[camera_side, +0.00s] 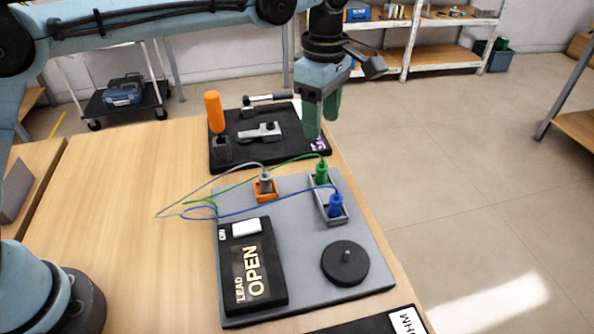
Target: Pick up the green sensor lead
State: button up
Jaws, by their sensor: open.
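The green sensor lead (321,172) has its plug standing upright in a grey holder (331,206) on the grey board. Its thin green cable runs left across the board. My gripper (322,122) is above and slightly behind the green plug, fingers pointing down, and apart from it. The green fingers are open and empty. A blue plug (336,204) stands in the same holder, in front of the green one. A grey plug (265,182) stands in an orange holder (264,197) to the left.
The grey board (310,283) also carries a black box (252,266) reading "LEAD OPEN" and a black round disc (345,263) with a knob. Behind, a black mat (290,157) holds tools, including an orange-handled one (214,112). Bare table lies left.

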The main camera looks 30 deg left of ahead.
aim_at(322, 162)
jog(key=shift+n, duration=0.3)
jog(key=f, duration=0.7)
jog(key=shift+w+d+f, duration=0.15)
jog(key=shift+d, duration=0.2)
jog(key=shift+w+a+f, duration=0.1)
jog(key=shift+f, duration=1.25)
jog(key=shift+w+a+f, duration=0.1)
jog(key=shift+f, duration=1.2)
jog(key=c, duration=0.9)
